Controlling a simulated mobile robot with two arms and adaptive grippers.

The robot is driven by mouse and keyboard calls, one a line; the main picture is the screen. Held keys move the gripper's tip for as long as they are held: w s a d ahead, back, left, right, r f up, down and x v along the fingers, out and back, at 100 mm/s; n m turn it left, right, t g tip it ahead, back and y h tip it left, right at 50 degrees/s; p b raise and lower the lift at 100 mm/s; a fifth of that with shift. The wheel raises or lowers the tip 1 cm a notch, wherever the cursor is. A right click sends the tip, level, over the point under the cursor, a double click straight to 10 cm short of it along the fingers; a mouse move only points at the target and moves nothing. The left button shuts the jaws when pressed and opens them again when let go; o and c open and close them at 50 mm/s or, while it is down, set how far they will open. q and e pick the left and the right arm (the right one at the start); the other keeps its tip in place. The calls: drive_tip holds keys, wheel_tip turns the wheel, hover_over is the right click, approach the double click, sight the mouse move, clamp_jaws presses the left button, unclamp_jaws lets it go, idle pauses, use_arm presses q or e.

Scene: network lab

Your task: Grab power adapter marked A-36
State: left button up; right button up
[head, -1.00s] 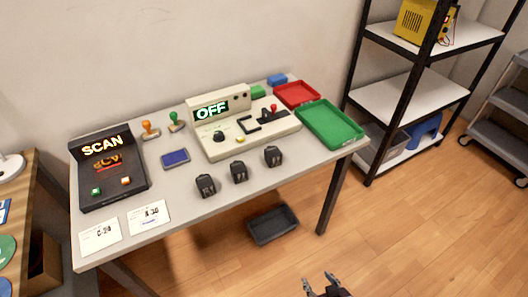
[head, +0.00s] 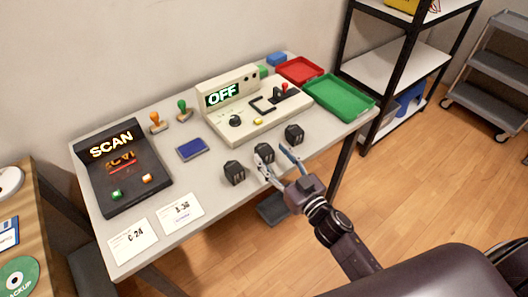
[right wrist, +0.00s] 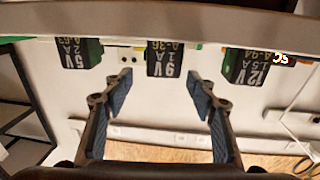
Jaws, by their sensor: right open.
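Three black power adapters stand in a row near the table's front edge. The middle adapter (head: 264,151) shows in the right wrist view (right wrist: 166,58), upside down, with a label that reads 9V, 1A, A-36. The adapter (right wrist: 78,54) left of it there reads 5V, 2A, A-63. My left gripper is out of view.
The table holds a black SCAN device (head: 125,170), a beige console reading OFF (head: 250,118), a blue pad (head: 192,149), two stamps, a green tray (head: 340,98), a red tray (head: 299,70) and two white cards, one (head: 181,212) reading A-36. A dark bin sits below.

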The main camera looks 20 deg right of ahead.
sight(269, 154)
drive_tip(key=x, duration=0.4)
drive_tip(key=shift+a+f, duration=0.25)
drive_tip(key=shift+w, duration=0.15)
drive_tip(key=shift+c, duration=0.7)
drive_tip(key=c, duration=1.2)
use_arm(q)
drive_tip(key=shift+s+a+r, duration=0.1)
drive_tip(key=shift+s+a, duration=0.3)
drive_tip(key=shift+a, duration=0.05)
use_arm(e)
drive_tip(key=shift+c, duration=0.2)
drive_tip(key=shift+r, duration=0.1)
